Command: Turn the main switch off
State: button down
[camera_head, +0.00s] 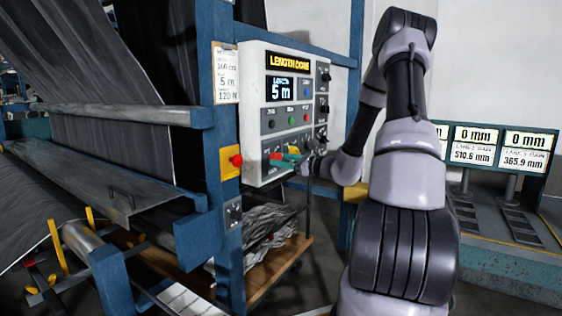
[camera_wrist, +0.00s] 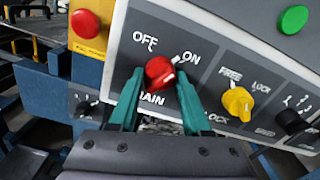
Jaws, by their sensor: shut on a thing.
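The main switch is a red rotary knob (camera_wrist: 160,69) on the grey panel face, labelled OFF at upper left, ON at upper right and MAIN below. Its white mark points up and right, toward ON. My gripper (camera_wrist: 158,78) has its two teal fingers on either side of the knob, shut on it. In the head view my gripper (camera_head: 286,161) is at the lower left of the control box (camera_head: 254,110), and its fingers largely hide the knob.
Right of the switch is a yellow FREE/LOCK knob (camera_wrist: 238,102), then a black knob (camera_wrist: 291,122). A green button (camera_wrist: 293,19) is above. A red emergency button (camera_wrist: 86,23) on a yellow box is at left. A blue post (camera_head: 226,200) stands beside the control box.

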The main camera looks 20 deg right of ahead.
jog(key=n, duration=0.7)
jog(key=shift+d+n, duration=0.1)
jog(key=shift+n, duration=3.7)
jog(key=shift+c, duration=1.8)
grip_release()
jog(key=v, duration=1)
jog(key=shift+s+d, duration=0.25)
jog(key=shift+s, duration=0.05)
